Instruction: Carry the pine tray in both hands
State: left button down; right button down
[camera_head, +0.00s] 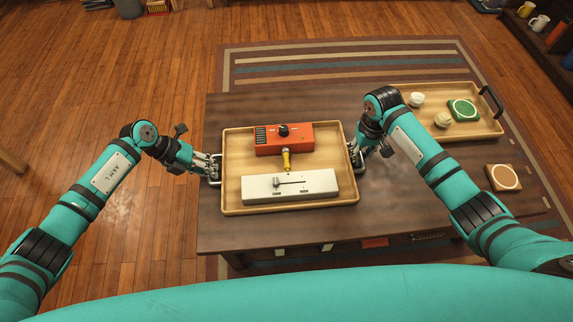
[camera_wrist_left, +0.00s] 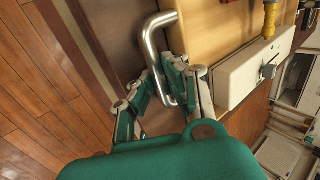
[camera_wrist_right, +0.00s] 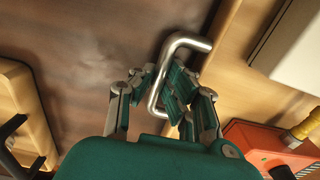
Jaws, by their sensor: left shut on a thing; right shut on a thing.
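The pine tray (camera_head: 240,165) is a pale wooden tray with steel side handles, over the dark table. It looks level; I cannot tell whether it touches the tabletop. My left gripper (camera_head: 212,168) is shut on its left handle, and the left wrist view shows the fingers around the steel bar (camera_wrist_left: 153,45). My right gripper (camera_head: 357,156) is shut on the right handle (camera_wrist_right: 160,78), its fingers around the bar. In the tray are an orange-red box (camera_head: 302,142) with a black knob, a yellow piece (camera_head: 286,161) and a white box (camera_head: 260,190) with a small lever.
The dark table (camera_head: 225,235) has bare wood around the tray. A brown coaster (camera_head: 504,177) lies near the right edge. A striped rug (camera_head: 300,65) lies behind.

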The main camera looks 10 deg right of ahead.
pick_arm(q)
jog(key=shift+w+r, duration=0.1)
jog(key=shift+r, duration=0.1)
pick_arm(e)
jog(key=shift+r, duration=0.2)
